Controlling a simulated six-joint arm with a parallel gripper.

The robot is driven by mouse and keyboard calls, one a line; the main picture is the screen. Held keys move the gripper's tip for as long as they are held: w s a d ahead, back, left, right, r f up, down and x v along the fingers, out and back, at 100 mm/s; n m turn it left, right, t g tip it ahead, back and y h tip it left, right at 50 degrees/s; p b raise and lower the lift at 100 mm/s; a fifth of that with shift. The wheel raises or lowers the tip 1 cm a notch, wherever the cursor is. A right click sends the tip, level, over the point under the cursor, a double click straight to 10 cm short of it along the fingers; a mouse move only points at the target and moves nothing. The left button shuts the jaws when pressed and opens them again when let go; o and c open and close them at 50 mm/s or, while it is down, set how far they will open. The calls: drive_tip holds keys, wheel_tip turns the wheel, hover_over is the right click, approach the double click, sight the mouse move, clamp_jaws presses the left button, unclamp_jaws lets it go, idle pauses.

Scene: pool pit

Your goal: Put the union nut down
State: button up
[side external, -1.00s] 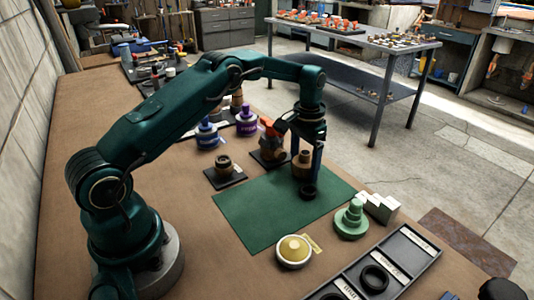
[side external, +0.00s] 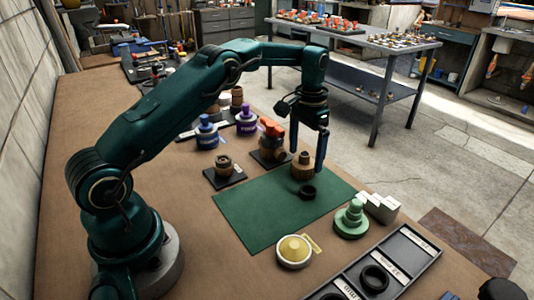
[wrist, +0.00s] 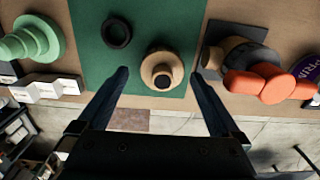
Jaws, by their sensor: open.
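A brown ringed fitting, which looks like the union nut (side external: 303,168), stands upright on the far part of the green mat (side external: 262,212). The wrist view shows this nut (wrist: 162,70) from above, with a dark opening in its narrower top. My gripper (side external: 308,146) is open and empty above it, fingers pointing down. In the wrist view, the nut lies between the lines of my two fingers and apart from both. A black ring (side external: 307,192) lies flat on the mat beside the nut, on the near side.
An orange-topped valve (side external: 272,140) and a small brown fitting on a dark plate (side external: 223,168) stand left of the nut. A green stepped piece (side external: 351,220), white blocks (side external: 379,207), a yellow-topped dish (side external: 294,251) and a divided tray (side external: 404,236) are nearer. The mat's near part is clear.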

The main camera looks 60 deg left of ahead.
sight(305, 155)
wheel_tip(305, 155, up, 4)
drive_tip(key=shift+a+r, duration=0.1)
drive_tip(key=shift+r, duration=0.15)
drive_tip(key=shift+s+r, duration=0.1)
drive_tip(key=shift+r, duration=0.45)
drive_tip(key=s+d+r+t, duration=0.3)
drive_tip(key=s+d+r, duration=0.2)
drive_tip(key=s+r, duration=0.5)
drive_tip(key=s+d+f+t, duration=0.1)
drive_tip(key=s+f, duration=0.1)
drive_tip(key=s, duration=0.5)
drive_tip(key=s+d+f+t, duration=0.1)
drive_tip(key=s+d, duration=0.1)
drive_tip(key=s, duration=0.5)
drive_tip(key=shift+d+f+t, duration=0.3)
drive_tip(key=shift+f, duration=0.1)
